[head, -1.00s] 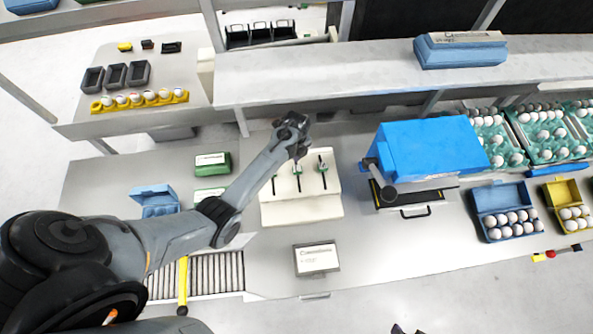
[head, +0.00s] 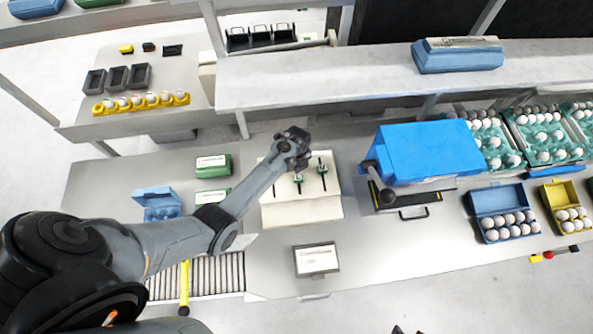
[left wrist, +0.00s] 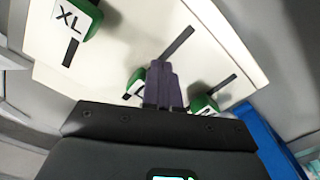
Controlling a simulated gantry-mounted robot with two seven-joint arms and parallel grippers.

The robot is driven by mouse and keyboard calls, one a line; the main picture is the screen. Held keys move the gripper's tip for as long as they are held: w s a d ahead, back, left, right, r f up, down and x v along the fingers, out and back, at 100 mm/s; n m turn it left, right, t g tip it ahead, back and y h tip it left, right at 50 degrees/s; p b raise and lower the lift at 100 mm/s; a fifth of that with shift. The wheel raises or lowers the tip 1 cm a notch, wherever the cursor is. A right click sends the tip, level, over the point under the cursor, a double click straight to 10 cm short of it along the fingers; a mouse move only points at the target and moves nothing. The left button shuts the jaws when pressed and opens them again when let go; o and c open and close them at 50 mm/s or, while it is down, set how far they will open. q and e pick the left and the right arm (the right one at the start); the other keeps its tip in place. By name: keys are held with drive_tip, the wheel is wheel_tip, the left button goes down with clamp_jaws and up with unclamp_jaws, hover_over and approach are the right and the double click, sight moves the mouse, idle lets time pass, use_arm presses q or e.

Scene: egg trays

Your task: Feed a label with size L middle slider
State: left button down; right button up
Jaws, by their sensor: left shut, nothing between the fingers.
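The white label dispenser (head: 300,211) stands on the workbench, with dark slots and green sliders in its sloped top. In the left wrist view, the slider marked XL (left wrist: 75,22) is at the upper left. The middle slider (left wrist: 134,84) is directly beside my fingers and partly hidden by them; its letter is not readable. The right slider (left wrist: 205,104) is at the right, its marking mostly hidden. My left gripper (left wrist: 162,72) is shut and empty, over the dispenser's middle. Whether it touches the middle slider, I cannot tell. My right gripper is not in view.
A blue machine (head: 428,152) stands right of the dispenser, and a small display (head: 316,259) stands in front. Green boxes (head: 213,164) and an open blue carton (head: 157,203) lie left. A shelf (head: 390,78) runs behind. Egg cartons (head: 504,211) sit farther right.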

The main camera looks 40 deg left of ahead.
use_arm(q)
drive_tip(key=shift+s+d+r+p, duration=0.1)
drive_tip(key=shift+s+d+p, duration=1.7)
drive_tip(key=shift+d+p, duration=0.25)
drive_tip(key=shift+r, duration=3.4)
